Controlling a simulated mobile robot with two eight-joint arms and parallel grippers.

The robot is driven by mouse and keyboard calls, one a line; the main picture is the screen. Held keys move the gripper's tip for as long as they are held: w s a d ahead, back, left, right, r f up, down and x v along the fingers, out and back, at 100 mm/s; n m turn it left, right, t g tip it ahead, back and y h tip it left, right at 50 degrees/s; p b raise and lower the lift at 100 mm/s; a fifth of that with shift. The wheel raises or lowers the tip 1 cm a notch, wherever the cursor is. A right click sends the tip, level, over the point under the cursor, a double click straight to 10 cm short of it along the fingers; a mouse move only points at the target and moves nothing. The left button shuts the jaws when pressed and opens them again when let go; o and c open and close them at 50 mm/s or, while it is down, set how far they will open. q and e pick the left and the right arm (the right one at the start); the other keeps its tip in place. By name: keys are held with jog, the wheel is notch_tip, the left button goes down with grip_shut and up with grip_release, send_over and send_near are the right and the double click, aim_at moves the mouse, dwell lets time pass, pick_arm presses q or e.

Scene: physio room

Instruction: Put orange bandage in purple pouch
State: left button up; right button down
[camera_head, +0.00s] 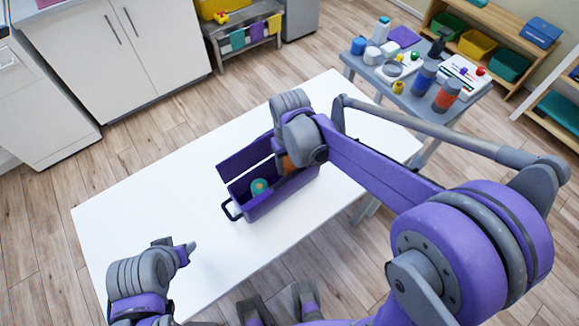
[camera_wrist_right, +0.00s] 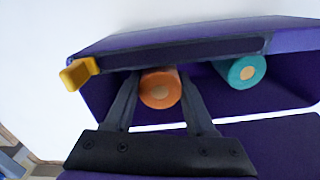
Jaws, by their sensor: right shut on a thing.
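The purple pouch (camera_head: 283,196) stands open on the white table, its lid raised along the far side. A teal roll (camera_head: 259,186) lies inside it, towards the left; it also shows in the right wrist view (camera_wrist_right: 241,71). My right gripper (camera_wrist_right: 158,92) is shut on the orange bandage (camera_wrist_right: 160,88), one finger on each side. In the head view the orange bandage (camera_head: 288,166) is at the right part of the pouch opening, partly hidden by my right wrist. Whether it touches the pouch floor cannot be told. My left gripper (camera_head: 188,248) is over the table's near left; its finger opening is unclear.
The white table (camera_head: 150,215) is bare around the pouch. A dark handle (camera_head: 231,210) sticks out from the pouch's left end. A yellow piece (camera_wrist_right: 80,72) shows by the pouch edge. A grey side table (camera_head: 411,101) with bottles and jars stands at back right.

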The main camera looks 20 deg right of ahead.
pick_arm(q)
jog(key=shift+f, duration=0.15)
pick_arm(e)
jog(key=shift+f, duration=0.85)
pick_arm(q)
jog(key=shift+f, duration=0.15)
pick_arm(e)
jog(key=shift+f, duration=0.15)
jog(key=shift+c, duration=1.2)
grip_release()
